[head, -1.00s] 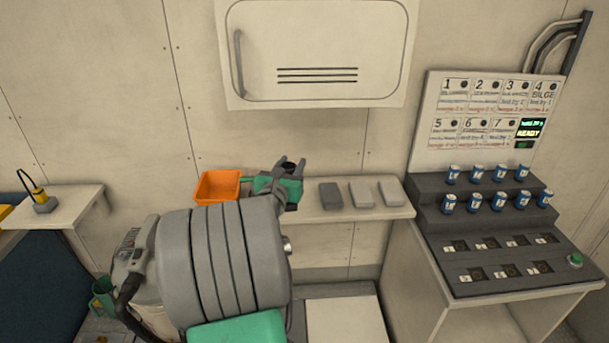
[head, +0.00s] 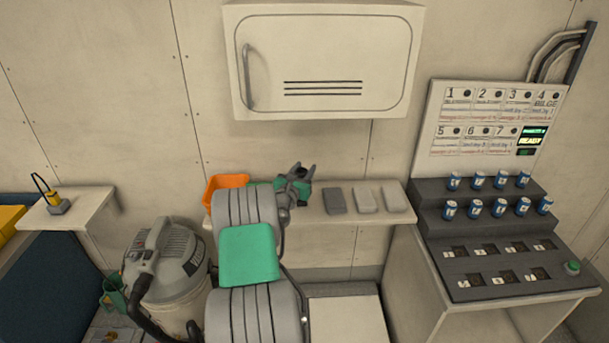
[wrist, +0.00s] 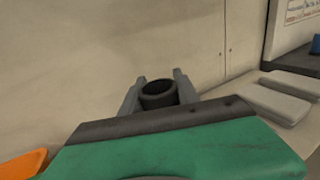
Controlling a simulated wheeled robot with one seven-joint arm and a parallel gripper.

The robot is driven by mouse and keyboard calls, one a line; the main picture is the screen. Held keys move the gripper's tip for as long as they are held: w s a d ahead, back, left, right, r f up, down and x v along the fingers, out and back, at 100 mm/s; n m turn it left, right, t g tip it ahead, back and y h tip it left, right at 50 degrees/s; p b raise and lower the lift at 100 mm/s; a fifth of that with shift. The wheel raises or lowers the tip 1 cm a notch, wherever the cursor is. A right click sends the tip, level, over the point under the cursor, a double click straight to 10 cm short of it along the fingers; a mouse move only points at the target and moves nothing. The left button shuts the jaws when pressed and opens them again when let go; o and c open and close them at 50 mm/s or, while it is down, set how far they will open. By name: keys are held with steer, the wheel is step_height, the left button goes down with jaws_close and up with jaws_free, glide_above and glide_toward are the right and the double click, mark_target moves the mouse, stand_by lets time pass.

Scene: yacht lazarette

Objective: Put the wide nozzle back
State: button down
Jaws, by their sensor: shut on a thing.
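My gripper (head: 299,174) is above the wall shelf (head: 397,216), just right of the orange bin (head: 222,187). In the wrist view my gripper (wrist: 158,88) is shut on a dark, hollow, round nozzle (wrist: 158,97), its open end showing between the two fingers. I cannot tell how wide the rest of it is, as my green wrist housing hides it.
A white cabinet (head: 325,60) hangs above. At right is a stepped console (head: 490,235) with blue-and-white cans (head: 476,207). A small left shelf (head: 90,205) holds a yellow-and-grey device (head: 55,200).

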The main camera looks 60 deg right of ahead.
steer(key=shift+f, duration=1.3)
steer(key=shift+f, duration=0.1)
steer(key=shift+f, duration=0.2)
steer(key=c, duration=0.9)
jaws_free()
steer(key=shift+r, duration=0.1)
